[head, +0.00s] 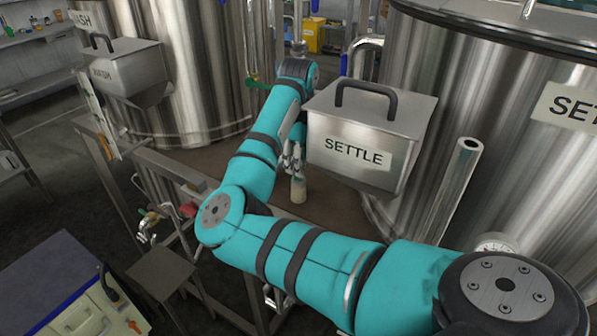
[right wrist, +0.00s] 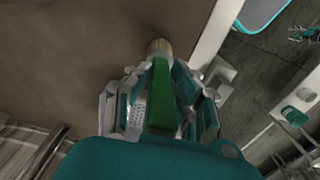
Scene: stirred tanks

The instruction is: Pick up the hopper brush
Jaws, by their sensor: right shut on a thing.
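My right gripper (head: 291,157) is just left of the hopper labelled SETTLE (head: 368,132), above the brown deck. It is shut on the hopper brush, whose pale lower end (head: 299,188) points down below the fingers in the head view. In the right wrist view the green part of the brush (right wrist: 163,97) lies between the fingers (right wrist: 160,108), with its pale tip (right wrist: 159,46) beyond them. I cannot tell whether the tip touches the deck. My left gripper is in neither view.
Large steel tanks stand behind on the left (head: 190,70) and right (head: 480,130). Another lidded hopper (head: 128,70) hangs at the left. The brown deck (head: 335,208) has bare room around the brush. Pipes and valves (head: 150,222) line its front left edge.

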